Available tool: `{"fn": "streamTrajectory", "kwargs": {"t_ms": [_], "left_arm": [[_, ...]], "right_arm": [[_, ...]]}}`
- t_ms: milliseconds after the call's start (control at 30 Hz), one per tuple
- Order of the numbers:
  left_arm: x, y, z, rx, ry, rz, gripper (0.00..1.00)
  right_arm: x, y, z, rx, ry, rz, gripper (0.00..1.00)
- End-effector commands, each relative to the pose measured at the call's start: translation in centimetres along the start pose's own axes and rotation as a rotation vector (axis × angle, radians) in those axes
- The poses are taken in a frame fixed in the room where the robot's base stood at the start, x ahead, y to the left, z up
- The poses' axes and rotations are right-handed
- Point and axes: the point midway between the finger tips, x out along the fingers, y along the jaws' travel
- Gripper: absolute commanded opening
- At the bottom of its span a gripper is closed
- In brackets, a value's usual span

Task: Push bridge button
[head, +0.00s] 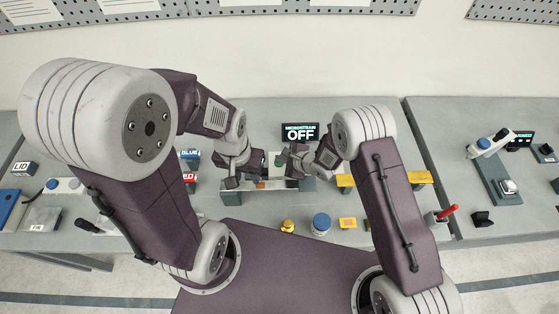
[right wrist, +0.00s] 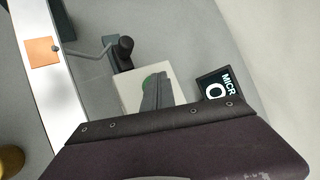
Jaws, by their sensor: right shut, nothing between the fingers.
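A green button (right wrist: 149,82) on a white box (right wrist: 135,92) shows in the right wrist view, partly hidden behind my right gripper (right wrist: 163,76). Its fingers are shut with nothing between them, and their tips overlap the button's right side; I cannot tell whether they touch it. In the head view my right gripper (head: 282,160) is beside the small green patch of the button (head: 278,161). A black display (head: 300,133) behind reads "MICROSTRAIN OFF"; it shows cut off in the right wrist view (right wrist: 216,90). My left gripper (head: 231,182) is over the bench left of the button, its fingers too small to judge.
Blue (head: 190,154) and red labelled blocks stand left. A blue-lidded jar (head: 321,223) and yellow blocks (head: 419,177) are nearer or right.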

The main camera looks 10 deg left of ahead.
Motion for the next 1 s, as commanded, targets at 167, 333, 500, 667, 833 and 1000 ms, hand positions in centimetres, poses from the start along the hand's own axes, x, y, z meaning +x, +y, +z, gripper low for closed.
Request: {"fn": "streamTrajectory", "kwargs": {"t_ms": [167,333,500,667,833,1000], "left_arm": [[0.3,0.0,0.0,0.000,0.000,0.000,0.36],[0.3,0.0,0.0,0.000,0.000,0.000,0.36],[-0.1,0.0,0.0,0.000,0.000,0.000,0.36],[-0.9,0.0,-0.1,0.000,0.000,0.000,0.36],[-0.7,0.0,-0.1,0.000,0.000,0.000,0.36],[-1.4,0.0,-0.1,0.000,0.000,0.000,0.36]], "right_arm": [[0.5,0.4,-0.4,0.001,0.001,0.001,0.00],[0.5,0.5,-0.4,0.001,0.002,0.002,0.00],[0.3,0.3,-0.3,0.001,0.003,0.003,0.00],[-0.2,0.0,0.0,0.001,0.003,0.003,0.00],[0.0,0.0,-0.1,0.001,0.002,0.002,0.00],[-0.5,-0.3,0.3,0.001,0.002,0.002,0.00]]}}
